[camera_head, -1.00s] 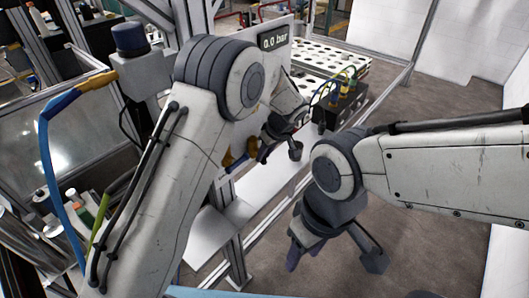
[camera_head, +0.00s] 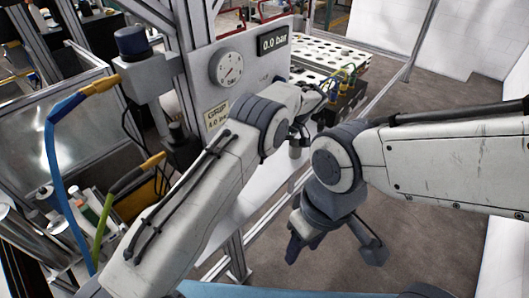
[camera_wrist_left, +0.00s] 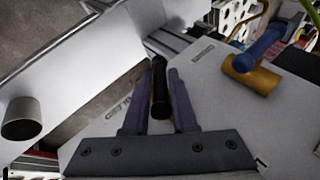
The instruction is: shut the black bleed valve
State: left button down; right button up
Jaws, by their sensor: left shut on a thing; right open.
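In the left wrist view, the black bleed valve's handle (camera_wrist_left: 160,88) stands lengthwise between the two purple fingers of my left gripper (camera_wrist_left: 159,78). The gripper is shut on it. The valve's body is hidden. A panel label that seems to read BLEED (camera_wrist_left: 118,108) lies just left of the fingers. In the head view, my left arm hides the left fingers and the black valve. My right gripper (camera_head: 306,244) hangs open and empty over the floor, apart from the panel.
A brass valve with a blue handle (camera_wrist_left: 258,55) sits right of my left gripper. A perforated white rack (camera_head: 345,57) stands behind. Floor below right is clear.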

pick_arm(q)
jog(key=shift+w+r, duration=0.1)
dwell(0.3)
jog(key=c, duration=0.8)
grip_release()
